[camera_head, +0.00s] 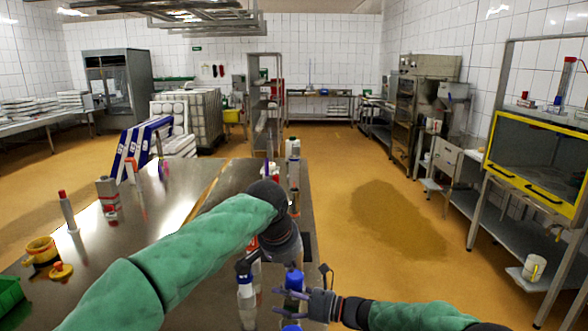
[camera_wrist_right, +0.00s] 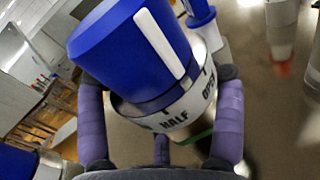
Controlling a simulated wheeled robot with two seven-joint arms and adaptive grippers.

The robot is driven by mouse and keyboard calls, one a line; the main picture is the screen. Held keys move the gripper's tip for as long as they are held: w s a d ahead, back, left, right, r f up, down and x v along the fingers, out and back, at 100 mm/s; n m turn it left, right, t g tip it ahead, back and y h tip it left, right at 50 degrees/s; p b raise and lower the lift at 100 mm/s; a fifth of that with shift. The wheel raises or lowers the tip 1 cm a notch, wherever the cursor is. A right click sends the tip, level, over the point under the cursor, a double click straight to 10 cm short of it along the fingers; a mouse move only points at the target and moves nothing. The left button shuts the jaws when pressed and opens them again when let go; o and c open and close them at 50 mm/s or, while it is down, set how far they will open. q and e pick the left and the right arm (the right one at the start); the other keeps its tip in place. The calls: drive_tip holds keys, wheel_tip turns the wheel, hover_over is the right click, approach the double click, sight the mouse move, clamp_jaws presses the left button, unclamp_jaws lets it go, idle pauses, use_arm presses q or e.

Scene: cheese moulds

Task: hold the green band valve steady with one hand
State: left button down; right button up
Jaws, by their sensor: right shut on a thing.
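The green band valve (camera_wrist_right: 130,50) fills the middle of the right wrist view. It has a blue cap with a white bar, a white collar lettered HALF and OPEN, and a sliver of green below. My right gripper (camera_wrist_right: 160,130) has purple fingers on both sides of the collar and is shut on the valve. In the head view, my right gripper (camera_head: 298,296) is at the table's near right end, at a blue-capped valve (camera_head: 294,279). My left gripper (camera_head: 283,243) hangs just above and behind it; its fingertips are not clear.
Floor right of the table is clear.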

drive_tip(key=o, duration=1.7)
drive_tip(key=shift+c, duration=0.2)
